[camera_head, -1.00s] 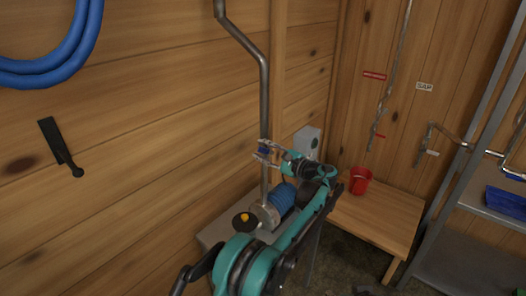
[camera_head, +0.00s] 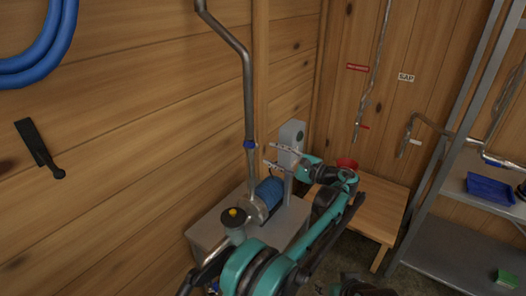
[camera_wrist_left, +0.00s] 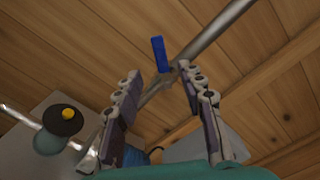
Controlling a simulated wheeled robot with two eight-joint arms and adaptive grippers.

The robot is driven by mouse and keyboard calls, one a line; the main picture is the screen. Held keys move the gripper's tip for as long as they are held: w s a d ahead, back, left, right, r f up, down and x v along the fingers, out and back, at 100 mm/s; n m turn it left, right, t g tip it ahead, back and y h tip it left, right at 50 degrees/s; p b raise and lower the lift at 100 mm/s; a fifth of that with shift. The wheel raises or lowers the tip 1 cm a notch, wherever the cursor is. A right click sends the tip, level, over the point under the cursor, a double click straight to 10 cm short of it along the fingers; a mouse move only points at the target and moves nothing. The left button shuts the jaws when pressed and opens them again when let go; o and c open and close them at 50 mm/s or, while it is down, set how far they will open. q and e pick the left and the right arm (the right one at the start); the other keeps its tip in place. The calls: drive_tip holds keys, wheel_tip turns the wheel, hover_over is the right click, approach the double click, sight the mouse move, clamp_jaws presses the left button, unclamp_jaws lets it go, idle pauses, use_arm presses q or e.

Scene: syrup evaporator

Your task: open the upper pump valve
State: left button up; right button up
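The upper pump valve has a blue handle (camera_head: 249,145) on the vertical metal pipe (camera_head: 248,100) above the pump. In the left wrist view the blue handle (camera_wrist_left: 158,54) sticks out at an angle to the slanting pipe (camera_wrist_left: 215,32), just beyond the fingertips. My left gripper (camera_head: 270,156) is open and empty, to the right of the valve, with its fingers pointing at the pipe. In the left wrist view its fingers (camera_wrist_left: 160,72) are spread apart, and a visible gap separates them from the handle.
The pump's blue motor (camera_head: 270,190) and a yellow-topped black knob (camera_head: 234,213) are below, on a grey base. A grey box (camera_head: 291,137) is behind my gripper. A wooden table (camera_head: 375,205) with a red bucket (camera_head: 347,163) and a metal shelf (camera_head: 440,240) are on the right.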

use_arm(q)
drive_tip(key=shift+s+d, duration=0.3)
drive_tip(key=shift+d, duration=0.1)
